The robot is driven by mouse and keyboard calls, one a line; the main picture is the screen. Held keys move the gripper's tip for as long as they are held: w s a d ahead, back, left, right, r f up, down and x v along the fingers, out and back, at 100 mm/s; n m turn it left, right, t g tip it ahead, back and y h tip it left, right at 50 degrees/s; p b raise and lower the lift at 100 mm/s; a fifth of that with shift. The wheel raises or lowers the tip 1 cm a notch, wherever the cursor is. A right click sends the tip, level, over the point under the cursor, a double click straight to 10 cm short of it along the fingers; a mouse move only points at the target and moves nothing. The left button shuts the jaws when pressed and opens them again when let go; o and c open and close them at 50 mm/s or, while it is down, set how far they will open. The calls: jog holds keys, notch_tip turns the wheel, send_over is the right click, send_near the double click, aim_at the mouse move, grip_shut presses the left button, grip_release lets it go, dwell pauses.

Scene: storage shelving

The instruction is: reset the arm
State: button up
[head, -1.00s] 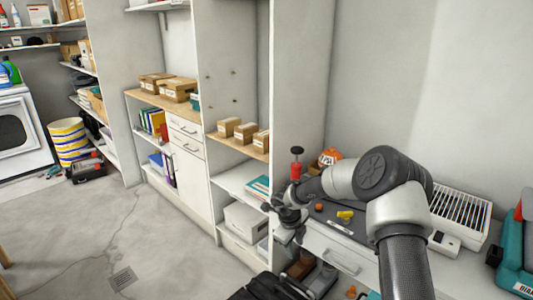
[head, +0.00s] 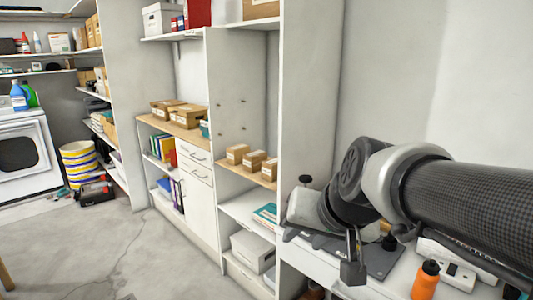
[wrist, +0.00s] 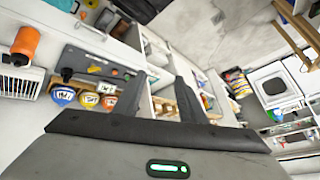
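My gripper (head: 352,262) hangs from my folded arm over the white worktop on the right of the head view. In the wrist view two dark fingers (wrist: 161,98) stand apart, with a gap and nothing held between them. In the head view my arm hides part of the worktop and the wall behind it.
An orange bottle (head: 425,280) stands on the worktop close to my arm, beside a white device (head: 455,276). A dark tray (head: 378,260) lies below the gripper. Shelves with small boxes (head: 255,160) stand left of it. The floor (head: 90,250) at left is mostly clear.

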jog(key=s+d+f+n+g+h, duration=0.25)
jog(key=s+d, duration=0.45)
jog(key=s, duration=0.5)
notch_tip(320, 180, up, 19)
jog(key=p, duration=1.9)
jog(key=shift+f+m+t, duration=0.15)
jog(key=shift+m+t, duration=0.2)
